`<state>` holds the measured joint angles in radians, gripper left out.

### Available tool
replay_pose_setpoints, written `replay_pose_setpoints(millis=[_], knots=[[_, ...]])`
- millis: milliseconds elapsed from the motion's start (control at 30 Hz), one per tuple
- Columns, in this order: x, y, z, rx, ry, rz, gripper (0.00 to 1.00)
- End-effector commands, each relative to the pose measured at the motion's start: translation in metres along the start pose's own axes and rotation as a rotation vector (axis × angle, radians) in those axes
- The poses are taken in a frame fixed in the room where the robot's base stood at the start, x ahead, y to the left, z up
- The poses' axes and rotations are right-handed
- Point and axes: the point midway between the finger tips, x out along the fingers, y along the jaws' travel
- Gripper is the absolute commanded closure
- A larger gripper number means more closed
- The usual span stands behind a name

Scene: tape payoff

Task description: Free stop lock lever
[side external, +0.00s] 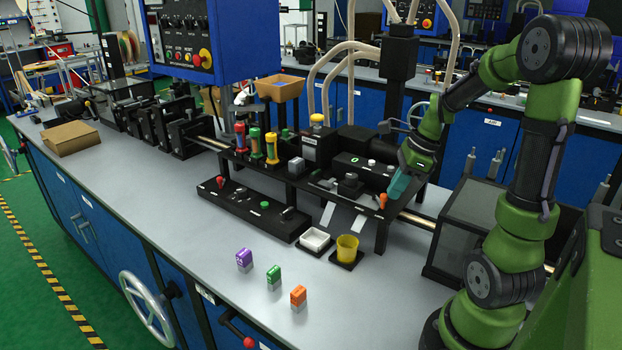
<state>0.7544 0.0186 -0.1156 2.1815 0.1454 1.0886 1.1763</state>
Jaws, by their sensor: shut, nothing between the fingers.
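My gripper (397,187), with teal fingers, is shut and empty above the right end of the raised black fixture (330,187). A small orange handle (382,201) stands at the fixture's front right corner, just left of and below the fingertips; I cannot tell whether they touch. A red-tipped lever (220,182) stands on the low black control box (245,205) in front of the fixture. No label readable here shows which of these is the stop lock lever.
A white tray (315,240) and a yellow cup (347,247) stand before the fixture. Purple (243,258), green (273,274) and orange (298,295) blocks sit near the front edge. A blue control cabinet (235,40) hangs above. The left front bench is clear.

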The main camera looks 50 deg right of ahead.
Motion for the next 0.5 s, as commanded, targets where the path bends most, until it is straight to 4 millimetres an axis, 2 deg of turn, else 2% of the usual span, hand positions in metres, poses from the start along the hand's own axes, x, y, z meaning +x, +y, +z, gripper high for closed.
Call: replay_pose_setpoints(millis=[500], knots=[[0.008, 0.014, 0.021, 0.385, 0.0, -0.142, 1.0]])
